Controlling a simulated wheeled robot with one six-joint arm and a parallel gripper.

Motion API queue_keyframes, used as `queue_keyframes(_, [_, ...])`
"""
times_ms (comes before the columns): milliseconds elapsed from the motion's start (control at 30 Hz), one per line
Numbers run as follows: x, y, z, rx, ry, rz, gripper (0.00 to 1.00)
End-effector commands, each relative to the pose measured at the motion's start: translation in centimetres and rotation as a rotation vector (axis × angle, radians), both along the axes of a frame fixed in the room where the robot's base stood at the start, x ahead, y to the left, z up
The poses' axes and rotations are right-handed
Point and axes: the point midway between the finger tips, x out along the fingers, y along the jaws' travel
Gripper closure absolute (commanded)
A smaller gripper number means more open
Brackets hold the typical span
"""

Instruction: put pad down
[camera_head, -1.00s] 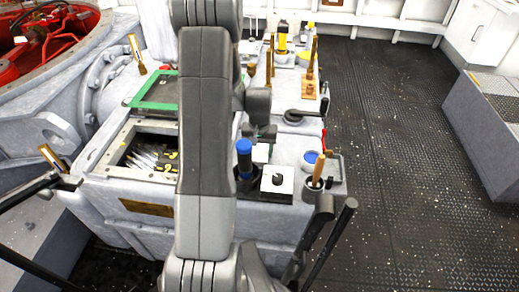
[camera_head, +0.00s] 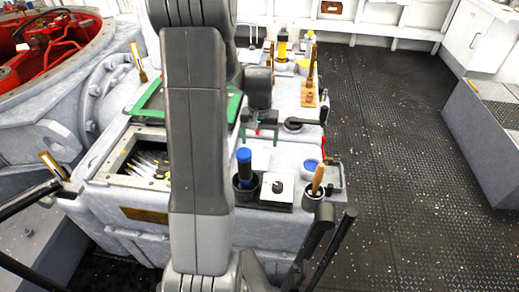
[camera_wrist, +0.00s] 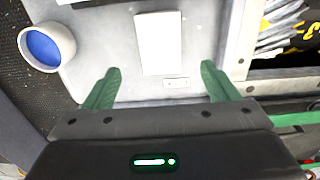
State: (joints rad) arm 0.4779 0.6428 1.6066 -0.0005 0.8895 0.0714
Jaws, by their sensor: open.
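A white rectangular pad (camera_wrist: 160,43) lies flat on the light grey top of the console, just beyond my fingertips in the wrist view. It also shows in the head view (camera_head: 261,159), behind the blue-handled tool. My gripper (camera_wrist: 160,68) is open, with its two green fingers spread and nothing between them. In the head view my gripper (camera_head: 261,130) is above and behind the pad, apart from it. My arm hides part of the console.
A blue-topped round container (camera_head: 311,166) stands right of the pad. A cup with a wooden handle (camera_head: 313,192), a blue-handled tool (camera_head: 244,168) and a white block with a black knob (camera_head: 277,188) stand in front. An open bin (camera_head: 140,165) lies left.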

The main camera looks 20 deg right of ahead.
Motion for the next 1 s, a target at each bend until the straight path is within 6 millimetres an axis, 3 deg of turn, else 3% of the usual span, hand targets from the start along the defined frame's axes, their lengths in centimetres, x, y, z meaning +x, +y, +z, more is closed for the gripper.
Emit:
queue_keyframes(200, [0.0, 0.0, 2.6, 0.000, 0.000, 0.000, 0.19])
queue_keyframes(633, [0.0, 0.0, 2.9, 0.001, 0.001, 0.000, 0.19])
queue_keyframes(767, [-0.1, 0.0, 2.1, 0.002, 0.003, 0.000, 0.19])
queue_keyframes(1000, [-0.1, 0.0, -2.0, 0.004, 0.006, 0.000, 0.19])
